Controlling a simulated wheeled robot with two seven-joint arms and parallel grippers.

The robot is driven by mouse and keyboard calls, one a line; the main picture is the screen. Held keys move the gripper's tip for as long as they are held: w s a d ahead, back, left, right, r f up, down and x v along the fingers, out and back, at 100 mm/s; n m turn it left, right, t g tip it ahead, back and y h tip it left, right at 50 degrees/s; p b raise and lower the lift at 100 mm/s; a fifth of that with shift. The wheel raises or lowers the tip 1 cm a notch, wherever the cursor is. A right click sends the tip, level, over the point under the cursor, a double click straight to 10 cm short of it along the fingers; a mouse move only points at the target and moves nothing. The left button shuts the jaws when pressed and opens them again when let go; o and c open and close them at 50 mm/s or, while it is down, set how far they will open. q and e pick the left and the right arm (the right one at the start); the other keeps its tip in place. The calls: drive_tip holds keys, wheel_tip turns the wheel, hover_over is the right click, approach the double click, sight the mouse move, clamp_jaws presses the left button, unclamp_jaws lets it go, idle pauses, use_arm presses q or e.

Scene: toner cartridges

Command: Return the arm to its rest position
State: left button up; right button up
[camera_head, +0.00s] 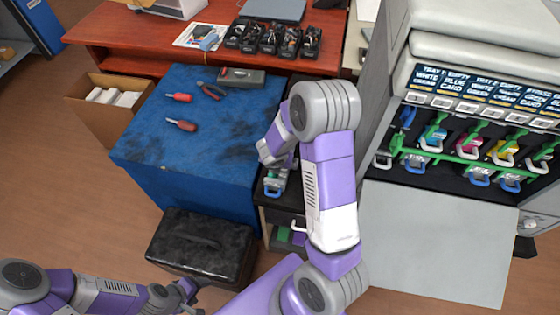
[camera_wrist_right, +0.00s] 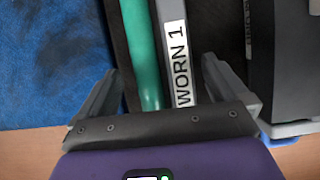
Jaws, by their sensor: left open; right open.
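My right arm (camera_head: 328,170) reaches up through the middle of the head view and bends over at its top. Its gripper (camera_head: 277,158) points down just right of the blue table; its fingers are partly hidden. In the right wrist view the right gripper (camera_wrist_right: 160,70) is open. A grey cartridge labelled "WORN 1" (camera_wrist_right: 180,50) and a green bar (camera_wrist_right: 141,50) lie between its fingers in the picture, with no clear contact. My left gripper (camera_head: 187,291) is low at the bottom left, beside the black case, open and empty.
The blue table (camera_head: 180,100) holds screwdrivers (camera_head: 181,125), pliers (camera_head: 212,90) and a grey-green box (camera_head: 241,77). A black case (camera_head: 200,245) stands on the floor. At right, the open printer (camera_head: 440,225) holds coloured cartridges (camera_head: 468,145). A cardboard box (camera_head: 100,125) stands left.

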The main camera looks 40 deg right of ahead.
drive_tip(key=p+v, duration=0.2)
drive_tip(key=v, duration=0.4)
drive_tip(key=shift+r, duration=0.2)
